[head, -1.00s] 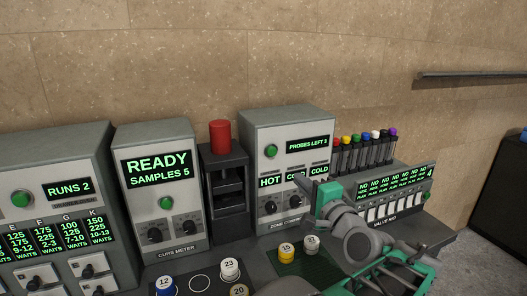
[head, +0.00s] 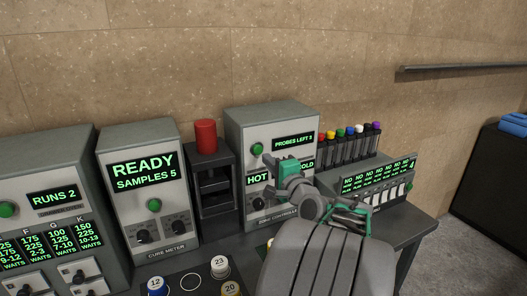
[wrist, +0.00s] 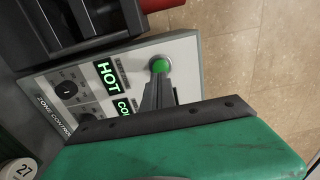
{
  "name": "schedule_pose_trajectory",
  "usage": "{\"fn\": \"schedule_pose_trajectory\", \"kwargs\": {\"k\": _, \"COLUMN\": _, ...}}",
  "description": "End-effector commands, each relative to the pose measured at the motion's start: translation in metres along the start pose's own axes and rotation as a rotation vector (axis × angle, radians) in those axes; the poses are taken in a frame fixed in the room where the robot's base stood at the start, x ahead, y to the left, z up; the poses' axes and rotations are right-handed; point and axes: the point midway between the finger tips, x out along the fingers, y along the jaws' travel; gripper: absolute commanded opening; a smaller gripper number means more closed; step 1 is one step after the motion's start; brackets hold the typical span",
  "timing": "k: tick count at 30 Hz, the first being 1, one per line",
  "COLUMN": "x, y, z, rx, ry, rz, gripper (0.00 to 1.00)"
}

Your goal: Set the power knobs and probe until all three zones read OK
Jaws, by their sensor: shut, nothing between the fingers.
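The grey zone controller (head: 240,125) stands at the middle. Its upper display (head: 293,142) reads PROBES LEFT and a number that looks like 3. The left zone display (head: 258,179) reads HOT and the right one (head: 308,164) reads COLD; my gripper hides the middle one. The green button (head: 256,150) is on its upper left and also shows in the wrist view (wrist: 160,65). One knob (head: 258,204) shows below HOT; two knobs show in the wrist view (wrist: 67,90). My gripper (head: 269,160) is shut and empty, its tips close to the button; contact cannot be told.
The cure meter (head: 113,142) reads READY, SAMPLES 5. A dark stand with a red cylinder (head: 205,136) is directly left of the controller. Several capped tubes (head: 350,145) and a valve panel (head: 350,185) are on the right. Numbered jars (head: 220,266) stand in front.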

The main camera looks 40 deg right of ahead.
Motion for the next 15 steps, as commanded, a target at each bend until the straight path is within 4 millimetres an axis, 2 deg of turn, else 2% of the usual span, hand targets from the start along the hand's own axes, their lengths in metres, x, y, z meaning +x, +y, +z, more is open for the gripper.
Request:
{"fn": "schedule_pose_trajectory", "kwargs": {"k": 3, "x": 0.022, "y": -0.003, "z": 0.001, "rx": 0.001, "ry": -0.004, "rz": 0.001, "gripper": 0.0}}
{"fn": "schedule_pose_trajectory", "kwargs": {"k": 6, "x": 0.033, "y": -0.002, "z": 0.0, "rx": 0.001, "ry": -0.002, "rz": 0.002, "gripper": 0.0}}
{"fn": "schedule_pose_trajectory", "kwargs": {"k": 15, "x": 0.039, "y": 0.0, "z": 0.0, "rx": 0.0, "ry": 0.001, "rz": 0.0, "gripper": 0.0}}
